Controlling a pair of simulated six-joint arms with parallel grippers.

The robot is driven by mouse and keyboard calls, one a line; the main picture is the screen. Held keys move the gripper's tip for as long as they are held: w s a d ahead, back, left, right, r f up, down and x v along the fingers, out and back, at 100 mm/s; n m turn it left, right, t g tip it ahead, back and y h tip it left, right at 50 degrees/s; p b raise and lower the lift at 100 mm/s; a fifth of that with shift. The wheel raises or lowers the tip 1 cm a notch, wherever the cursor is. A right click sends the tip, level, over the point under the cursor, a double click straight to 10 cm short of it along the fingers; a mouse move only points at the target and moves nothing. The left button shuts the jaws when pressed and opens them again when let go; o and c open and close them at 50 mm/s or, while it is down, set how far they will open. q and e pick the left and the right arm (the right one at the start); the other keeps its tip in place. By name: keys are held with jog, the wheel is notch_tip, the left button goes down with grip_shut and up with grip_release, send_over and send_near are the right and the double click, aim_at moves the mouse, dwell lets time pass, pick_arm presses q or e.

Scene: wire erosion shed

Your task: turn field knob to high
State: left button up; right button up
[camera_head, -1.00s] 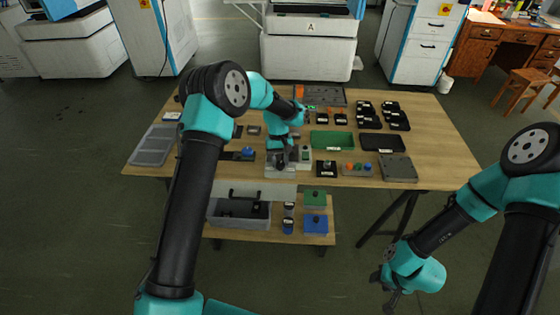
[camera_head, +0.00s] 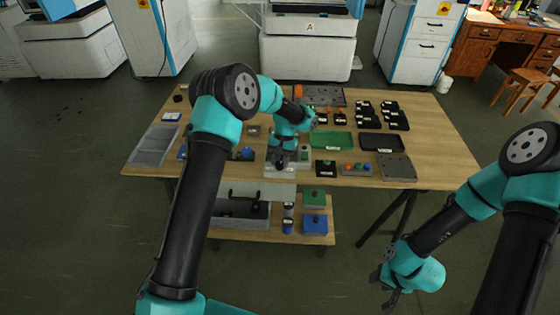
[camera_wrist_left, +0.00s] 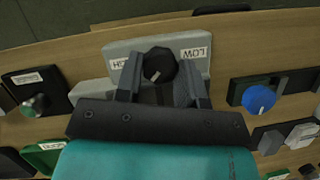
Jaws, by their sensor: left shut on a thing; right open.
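The field knob (camera_wrist_left: 161,66) is a black round knob with a white pointer line, on a light grey block (camera_wrist_left: 118,49). The block shows a LOW label at right and a partly hidden label ending in H at left in the left wrist view. The pointer line faces down-left, toward my gripper. My left gripper (camera_wrist_left: 162,80) is shut around the knob, a finger on each side. In the head view my left gripper (camera_head: 281,162) is over the grey block at the table's front edge, mostly hiding the knob. My right gripper (camera_head: 386,288) is open and empty, low, off the table.
A blue knob (camera_wrist_left: 259,98) on a dark plate is beside the block. A black box (camera_head: 326,168) and a grey strip with coloured buttons (camera_head: 357,169) stand right of it. Green (camera_head: 332,140) and black (camera_head: 382,142) trays lie behind. A lower shelf holds a blue box (camera_head: 314,224).

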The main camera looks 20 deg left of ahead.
dwell(0.5)
pick_arm(q)
jog(key=o, duration=0.9)
